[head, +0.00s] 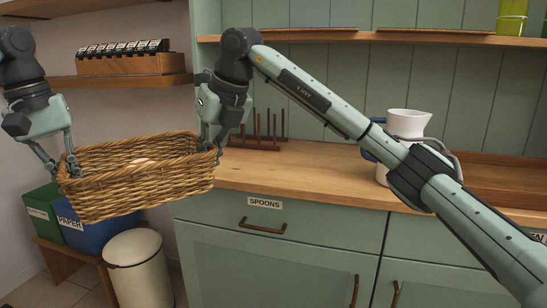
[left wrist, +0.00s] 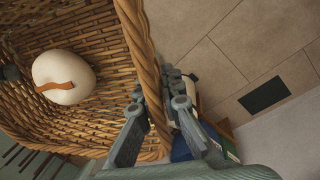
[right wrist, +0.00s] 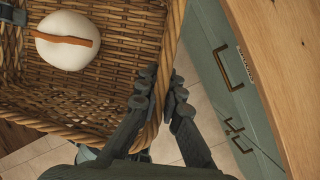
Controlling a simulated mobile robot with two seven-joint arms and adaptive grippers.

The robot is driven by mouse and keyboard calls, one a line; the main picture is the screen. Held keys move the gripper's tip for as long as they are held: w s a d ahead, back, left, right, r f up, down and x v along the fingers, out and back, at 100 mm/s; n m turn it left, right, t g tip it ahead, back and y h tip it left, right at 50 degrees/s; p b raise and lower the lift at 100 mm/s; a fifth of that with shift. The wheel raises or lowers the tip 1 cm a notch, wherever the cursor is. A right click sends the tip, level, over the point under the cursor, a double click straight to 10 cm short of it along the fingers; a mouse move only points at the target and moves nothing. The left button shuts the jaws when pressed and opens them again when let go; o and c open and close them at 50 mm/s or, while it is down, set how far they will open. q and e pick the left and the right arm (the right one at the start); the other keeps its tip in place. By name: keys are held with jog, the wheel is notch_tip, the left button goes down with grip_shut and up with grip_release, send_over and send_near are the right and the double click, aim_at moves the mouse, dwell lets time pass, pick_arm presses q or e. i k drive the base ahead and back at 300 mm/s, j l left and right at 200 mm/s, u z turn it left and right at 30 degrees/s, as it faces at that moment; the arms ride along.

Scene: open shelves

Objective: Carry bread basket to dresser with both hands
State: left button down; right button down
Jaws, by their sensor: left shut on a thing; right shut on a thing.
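The wicker bread basket (head: 140,190) hangs in the air at the left of the head view, left of the green dresser (head: 280,257) and its wooden top (head: 300,183). My left gripper (head: 72,166) is shut on the rim at the basket's left end. My right gripper (head: 212,148) is shut on the rim at its right end. The basket looks roughly level. A white rounded thing with an orange-brown strip (left wrist: 68,90) lies inside; it also shows in the right wrist view (right wrist: 68,53). The left wrist view shows the rim between the left fingers (left wrist: 163,95).
A rack of dark pegs (head: 255,143) and a white jug (head: 408,124) stand on the dresser top, with bare wood in front of the rack. A cream bin (head: 140,270) and a blue paper box (head: 85,232) are below the basket. A shelf (head: 115,82) is on the left wall.

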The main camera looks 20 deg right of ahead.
aim_at(283, 169)
jog(key=i+u, duration=0.25)
jog(key=i, duration=0.15)
jog(key=i+u, duration=0.3)
jog(key=i+z, duration=0.2)
jog(key=z, duration=0.2)
jog(key=i+j+z, duration=0.1)
jog(key=z, duration=1.4)
